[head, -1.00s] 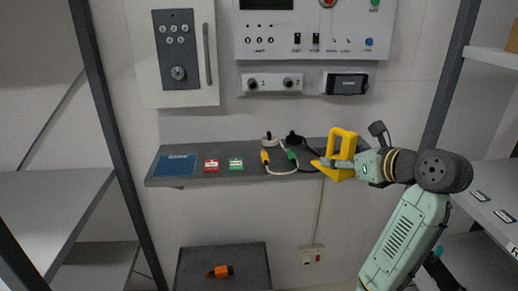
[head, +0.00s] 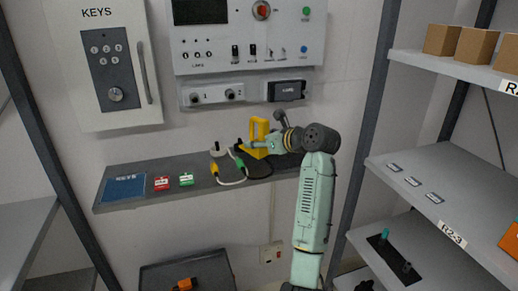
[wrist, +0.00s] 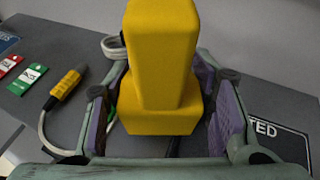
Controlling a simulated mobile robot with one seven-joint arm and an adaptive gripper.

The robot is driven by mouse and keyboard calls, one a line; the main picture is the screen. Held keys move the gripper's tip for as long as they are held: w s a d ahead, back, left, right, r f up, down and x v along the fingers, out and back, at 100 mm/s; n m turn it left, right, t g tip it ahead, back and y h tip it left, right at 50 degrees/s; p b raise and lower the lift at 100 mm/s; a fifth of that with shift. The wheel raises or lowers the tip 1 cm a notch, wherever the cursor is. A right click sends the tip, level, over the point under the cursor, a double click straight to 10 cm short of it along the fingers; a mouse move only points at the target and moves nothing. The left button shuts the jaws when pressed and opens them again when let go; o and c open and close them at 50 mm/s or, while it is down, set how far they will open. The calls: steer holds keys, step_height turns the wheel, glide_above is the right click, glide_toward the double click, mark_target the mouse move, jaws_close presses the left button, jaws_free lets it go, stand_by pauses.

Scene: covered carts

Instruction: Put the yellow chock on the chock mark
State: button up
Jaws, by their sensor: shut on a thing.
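The yellow chock (head: 258,133) is a block-like piece with a handle, over the right part of the grey wall shelf (head: 205,186). My gripper (head: 268,146) is shut on it. In the wrist view the chock (wrist: 161,60) stands between my two fingers (wrist: 163,125). I cannot tell whether its base touches the shelf. A dark plate (wrist: 277,138) with white letters ending "TED" lies right of the fingers, partly hidden. A blue mat (head: 124,187) with white lettering, too small to read, lies at the shelf's left end. I cannot tell which is the chock mark.
Red (head: 161,184) and green (head: 186,180) tags lie beside the mat. Cables with a yellow plug (head: 214,168) and a green plug (head: 239,164) lie left of the chock. A control panel (head: 245,40) is above. A rack (head: 400,180) stands at right.

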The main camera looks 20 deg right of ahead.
steer(key=shift+f+p, duration=0.55)
steer(key=shift+f, duration=1.15)
steer(key=o, duration=1.4)
steer(key=shift+f, duration=0.15)
steer(key=shift+o, duration=0.2)
